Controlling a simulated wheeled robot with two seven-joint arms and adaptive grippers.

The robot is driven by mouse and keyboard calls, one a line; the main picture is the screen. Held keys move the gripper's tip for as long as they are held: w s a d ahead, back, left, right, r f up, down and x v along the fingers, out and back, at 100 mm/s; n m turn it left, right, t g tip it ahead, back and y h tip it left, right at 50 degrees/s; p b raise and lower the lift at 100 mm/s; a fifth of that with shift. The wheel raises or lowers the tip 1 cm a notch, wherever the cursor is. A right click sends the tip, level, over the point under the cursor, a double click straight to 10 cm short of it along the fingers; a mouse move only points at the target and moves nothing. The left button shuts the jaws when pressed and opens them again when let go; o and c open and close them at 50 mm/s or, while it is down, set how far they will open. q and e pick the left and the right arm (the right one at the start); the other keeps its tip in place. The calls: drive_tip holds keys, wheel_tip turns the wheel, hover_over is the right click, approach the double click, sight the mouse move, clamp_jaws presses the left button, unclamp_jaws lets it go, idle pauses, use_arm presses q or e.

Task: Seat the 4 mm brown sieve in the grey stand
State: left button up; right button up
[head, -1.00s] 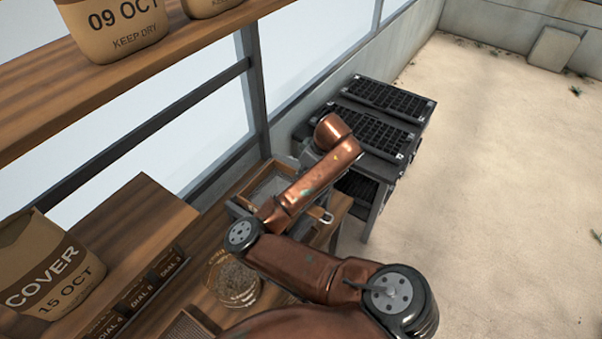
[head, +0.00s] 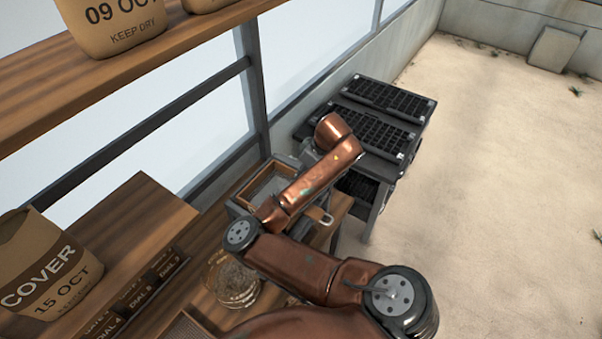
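A wood-framed sieve or tray with a grey inside (head: 262,187) sits on the bench left of my copper arm. A grey body shows under its near left edge and may be the stand. I cannot tell if the frame is fully seated, and no size mark is readable. Another wooden frame with fine mesh (head: 186,328) is cut off by the bottom edge. My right arm crosses the bench. A grey part of my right gripper (head: 307,152) shows beyond the frame, but its fingers are hidden behind the arm. My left gripper is not in view.
A glass bowl of grains (head: 233,281) stands close to my arm. Dial-marked blocks (head: 150,284) and a COVER bag (head: 42,268) stand at left. Black cell trays (head: 375,130) are on a rack behind. A shelf (head: 90,90) hangs above left.

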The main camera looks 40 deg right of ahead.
drive_tip(key=shift+o, duration=1)
drive_tip(key=shift+f, duration=0.1)
drive_tip(key=shift+s+d+r, duration=0.15)
drive_tip(key=shift+r, duration=0.5)
drive_tip(key=v, duration=1)
drive_tip(key=shift+r, duration=0.3)
drive_tip(key=shift+s, duration=0.15)
